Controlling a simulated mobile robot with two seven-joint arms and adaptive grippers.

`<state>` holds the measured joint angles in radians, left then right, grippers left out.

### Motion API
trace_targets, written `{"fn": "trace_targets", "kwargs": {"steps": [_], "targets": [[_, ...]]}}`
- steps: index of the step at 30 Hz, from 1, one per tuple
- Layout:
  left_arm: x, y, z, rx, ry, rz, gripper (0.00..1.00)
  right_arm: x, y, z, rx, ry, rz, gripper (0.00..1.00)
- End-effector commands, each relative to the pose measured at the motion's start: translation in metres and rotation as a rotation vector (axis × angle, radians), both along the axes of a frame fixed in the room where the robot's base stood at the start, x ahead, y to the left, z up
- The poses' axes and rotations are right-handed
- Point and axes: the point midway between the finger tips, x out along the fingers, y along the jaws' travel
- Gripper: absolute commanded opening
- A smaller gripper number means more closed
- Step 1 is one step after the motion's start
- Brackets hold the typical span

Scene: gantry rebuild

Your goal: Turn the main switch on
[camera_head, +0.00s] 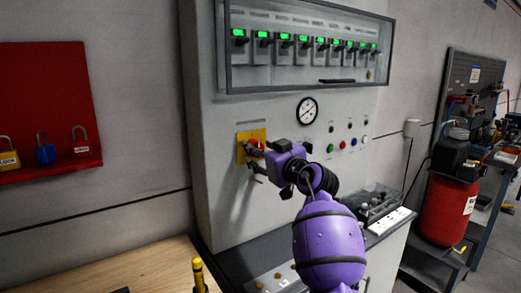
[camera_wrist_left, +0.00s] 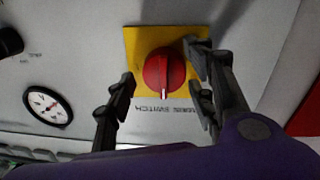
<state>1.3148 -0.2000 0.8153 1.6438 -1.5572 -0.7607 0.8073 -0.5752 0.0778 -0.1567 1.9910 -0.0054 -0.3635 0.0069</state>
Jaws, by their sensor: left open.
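The main switch is a round red knob (camera_wrist_left: 163,72) on a yellow plate (camera_wrist_left: 140,40) in the left wrist view. A white mark on the knob points toward the upside-down MAIN SWITCH lettering below the plate. In the head view the yellow plate (camera_head: 242,150) is on the grey cabinet front, and the knob (camera_head: 255,147) is partly hidden. My left gripper (camera_wrist_left: 163,88) is open, with one finger on each side of the knob in the wrist view. I cannot tell whether the fingers touch it. The purple left gripper (camera_head: 257,164) also shows at the switch in the head view. My right gripper is not in view.
A glazed box (camera_head: 300,45) with several green-lit breakers sits above. A round gauge (camera_head: 307,110) and several buttons (camera_head: 342,144) are right of the switch. A red padlock board (camera_head: 45,100) hangs at left. A wooden table (camera_head: 130,272) stands below, and a red tank (camera_head: 448,210) at right.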

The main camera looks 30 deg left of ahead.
Motion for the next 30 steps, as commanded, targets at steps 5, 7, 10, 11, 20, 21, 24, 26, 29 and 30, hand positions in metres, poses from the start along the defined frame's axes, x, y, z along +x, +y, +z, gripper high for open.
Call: {"fn": "trace_targets", "kwargs": {"steps": [5,7,10,11,20,21,24,26,29,30], "targets": [[0.0000,0.0000,-0.0006,0.000,0.000,0.000,0.47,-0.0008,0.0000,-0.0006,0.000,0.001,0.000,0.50],[0.0000,-0.0001,-0.0005,0.000,0.000,0.000,0.38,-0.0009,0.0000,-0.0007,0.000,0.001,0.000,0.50],[0.0000,-0.0002,-0.0003,0.001,0.000,0.000,0.25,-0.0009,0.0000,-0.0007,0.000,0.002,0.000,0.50],[0.0000,-0.0002,-0.0003,0.001,-0.001,-0.001,0.21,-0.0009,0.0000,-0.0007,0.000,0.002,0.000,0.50],[0.0005,-0.0009,0.0011,0.007,0.010,-0.003,0.08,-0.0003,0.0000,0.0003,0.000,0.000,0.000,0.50],[0.0007,-0.0010,0.0014,0.010,0.017,-0.003,0.08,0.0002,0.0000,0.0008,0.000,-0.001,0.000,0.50],[0.0008,-0.0013,0.0026,0.024,0.046,-0.004,0.08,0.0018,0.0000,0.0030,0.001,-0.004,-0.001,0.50],[0.0007,-0.0011,0.0030,0.036,0.074,-0.003,0.08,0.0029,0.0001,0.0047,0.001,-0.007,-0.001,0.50],[0.0008,-0.0014,0.0037,0.062,0.131,-0.004,0.08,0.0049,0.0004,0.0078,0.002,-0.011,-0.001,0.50],[0.0009,-0.0016,0.0039,0.072,0.159,-0.005,0.08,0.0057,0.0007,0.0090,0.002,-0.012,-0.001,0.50]]}}
